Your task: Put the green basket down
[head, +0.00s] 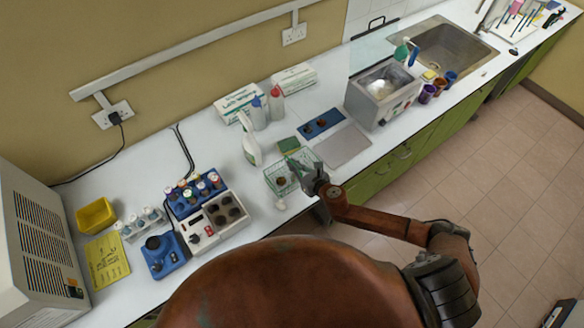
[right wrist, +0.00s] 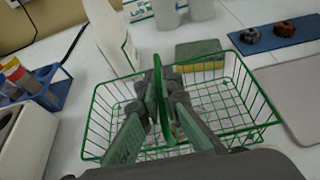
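The green wire basket (head: 272,184) is at the front part of the white counter in the head view. In the right wrist view the basket (right wrist: 100,118) spreads out below my fingers, with its handle rising between them. My right gripper (head: 305,172) is at the basket's right side in the head view. In the right wrist view my right gripper (right wrist: 160,92) is closed around the green handle. Whether the basket's bottom touches the counter is hard to tell. My left gripper is not in view.
A grey mat (head: 342,146) and a blue tray (head: 321,124) lie to the right of the basket. A spray bottle (head: 250,142) stands behind it. A white block with dark wells (head: 214,221) and a blue rack (head: 194,194) stand to the left. The counter's front edge is close.

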